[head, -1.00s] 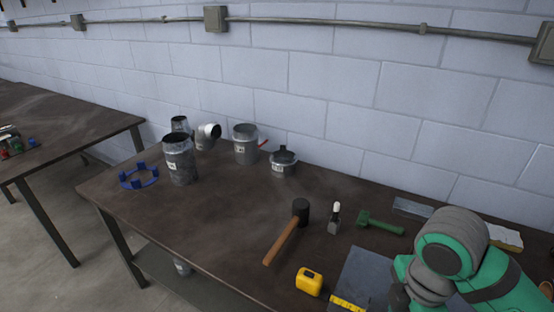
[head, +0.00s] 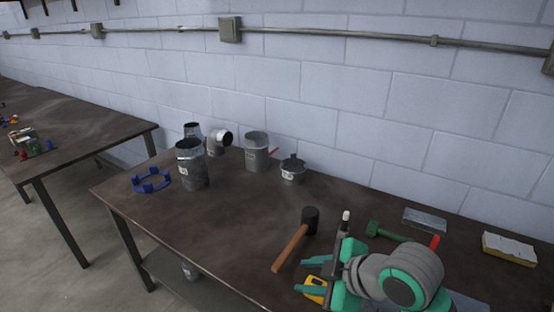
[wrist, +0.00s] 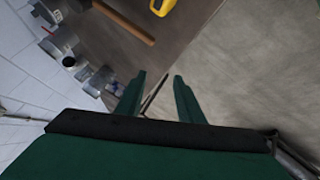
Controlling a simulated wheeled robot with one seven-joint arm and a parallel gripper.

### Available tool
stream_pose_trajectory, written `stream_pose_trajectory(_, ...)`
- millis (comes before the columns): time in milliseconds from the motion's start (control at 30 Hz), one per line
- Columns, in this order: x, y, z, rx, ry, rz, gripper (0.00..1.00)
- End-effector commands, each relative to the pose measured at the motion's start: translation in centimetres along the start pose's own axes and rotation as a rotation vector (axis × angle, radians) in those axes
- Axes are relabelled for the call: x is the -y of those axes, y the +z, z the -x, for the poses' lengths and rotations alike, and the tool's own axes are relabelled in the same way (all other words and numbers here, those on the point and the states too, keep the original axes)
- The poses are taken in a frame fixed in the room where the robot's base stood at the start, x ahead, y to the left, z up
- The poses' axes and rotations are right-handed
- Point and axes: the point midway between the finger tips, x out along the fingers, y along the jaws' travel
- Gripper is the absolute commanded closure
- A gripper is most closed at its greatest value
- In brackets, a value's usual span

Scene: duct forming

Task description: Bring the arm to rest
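My gripper (head: 318,274) is at the lower right of the head view, above the front part of the workbench (head: 230,225). Its two green fingers are spread apart with nothing between them. In the wrist view my gripper (wrist: 157,84) also shows both fingers apart and empty, over the bench edge and the floor. The yellow tape measure (head: 315,290) is partly hidden by the fingers in the head view. The mallet (head: 292,246) with a wooden handle lies just left of the gripper, apart from it.
A green tool (head: 388,231), a metal block (head: 425,219) and a white-yellow block (head: 508,248) lie at the right. The bench's left front is clear.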

Motion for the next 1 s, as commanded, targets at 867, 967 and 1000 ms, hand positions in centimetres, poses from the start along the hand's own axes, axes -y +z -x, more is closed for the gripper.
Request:
stream_pose_trajectory(867,-3.5,-10.4,-7.9,-0.761,0.497,-0.72,0.66)
stream_pose_trajectory(967,-2.4,-9.6,-8.9,-0.789,0.539,-0.815,0.66)
stream_pose_trajectory(1000,-1.9,-9.2,-9.3,-0.797,0.556,-0.851,0.66)
